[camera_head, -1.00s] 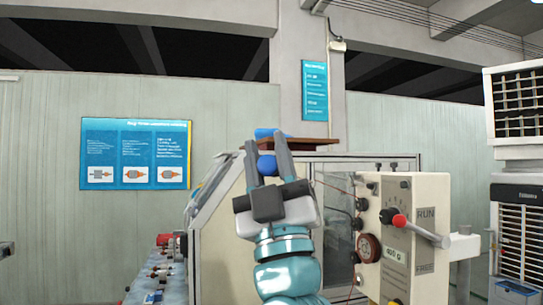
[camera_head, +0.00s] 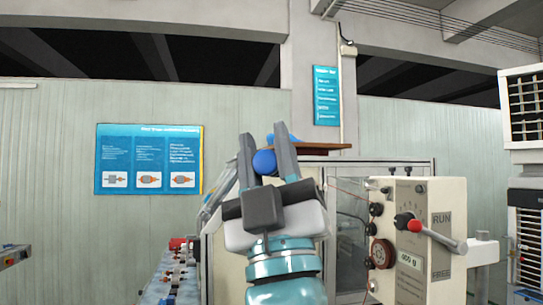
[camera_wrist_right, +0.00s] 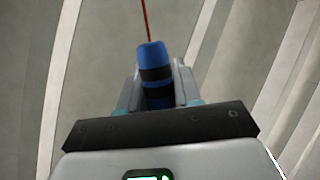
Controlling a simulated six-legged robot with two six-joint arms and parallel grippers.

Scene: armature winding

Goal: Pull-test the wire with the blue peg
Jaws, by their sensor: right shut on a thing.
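My right gripper (camera_head: 266,150) points up in the middle of the head view, shut on a blue peg (camera_head: 264,162). In the right wrist view the blue peg (camera_wrist_right: 154,72), with black bands, stands between the gripper's fingers (camera_wrist_right: 155,90). A thin red wire (camera_wrist_right: 147,20) runs from the peg's far end to the top of that view. In the head view a thin red wire (camera_head: 347,190) also shows beside the tension unit (camera_head: 425,220); its link to the peg is not clear there. My left gripper is not in view.
The cream tension unit right of my arm has dials, a red-knobbed lever (camera_head: 437,236) marked RUN and FREE, and a "400 g" label. A brown shelf (camera_head: 318,148) is behind the gripper. A bench with small parts (camera_head: 175,275) lies lower left. A blue poster (camera_head: 148,160) hangs on the wall.

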